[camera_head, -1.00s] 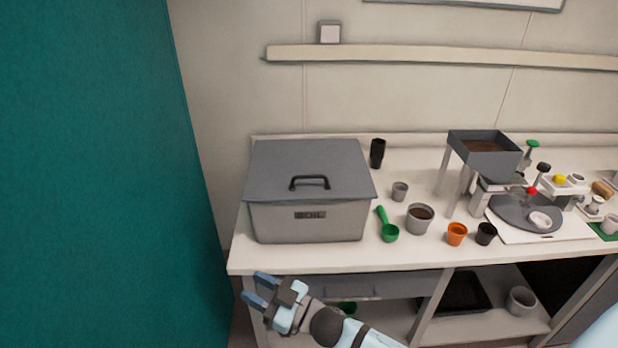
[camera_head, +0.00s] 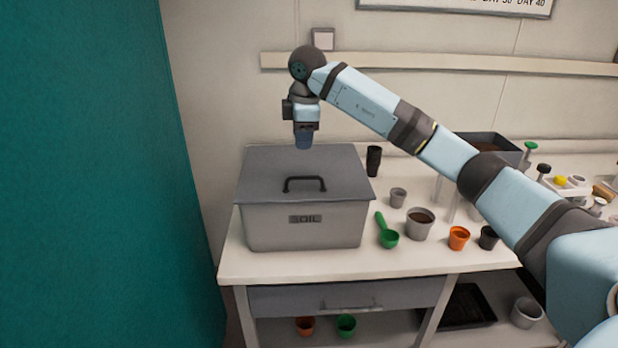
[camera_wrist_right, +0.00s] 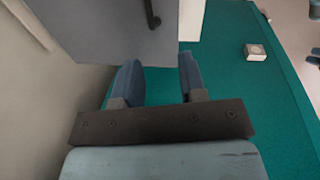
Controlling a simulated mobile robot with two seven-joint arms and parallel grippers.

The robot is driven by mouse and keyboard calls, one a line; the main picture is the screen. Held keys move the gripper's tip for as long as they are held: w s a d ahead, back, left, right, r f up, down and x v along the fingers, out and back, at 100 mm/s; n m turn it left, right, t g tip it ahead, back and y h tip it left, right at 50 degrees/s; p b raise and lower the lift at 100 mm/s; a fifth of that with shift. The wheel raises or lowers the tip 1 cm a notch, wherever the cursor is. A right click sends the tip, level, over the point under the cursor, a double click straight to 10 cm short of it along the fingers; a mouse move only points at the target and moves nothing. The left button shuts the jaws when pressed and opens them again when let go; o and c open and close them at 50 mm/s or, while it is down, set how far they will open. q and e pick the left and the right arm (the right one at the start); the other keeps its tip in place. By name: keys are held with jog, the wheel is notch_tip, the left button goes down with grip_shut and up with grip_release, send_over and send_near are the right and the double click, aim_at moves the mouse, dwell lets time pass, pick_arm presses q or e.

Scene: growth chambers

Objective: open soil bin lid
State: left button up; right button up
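The soil bin (camera_head: 305,228) is a grey box marked SOIL at the left end of the bench. Its flat grey lid (camera_head: 265,170) lies shut on it, with a dark bar handle (camera_head: 304,183) near the front. My right gripper (camera_head: 303,145) points down above the rear part of the lid, behind the handle. In the right wrist view, its two blue fingers (camera_wrist_right: 160,75) are apart with nothing between them. The lid (camera_wrist_right: 105,30) and part of the handle (camera_wrist_right: 152,14) show beyond the fingers. My left gripper is not in view.
A teal panel (camera_head: 80,180) fills the left side.

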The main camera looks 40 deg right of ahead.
aim_at(309, 177)
jog(key=shift+m+h, duration=0.4)
jog(key=shift+m, duration=0.2)
jog(key=x, duration=0.4)
jog(key=d+p+x, duration=0.1)
jog(key=x, duration=0.3)
jog(key=d+x, duration=0.1)
jog(key=x, duration=0.3)
jog(key=shift+f+p, duration=0.1)
jog(key=shift+p, duration=0.2)
jog(key=shift+w, duration=0.1)
grip_shut()
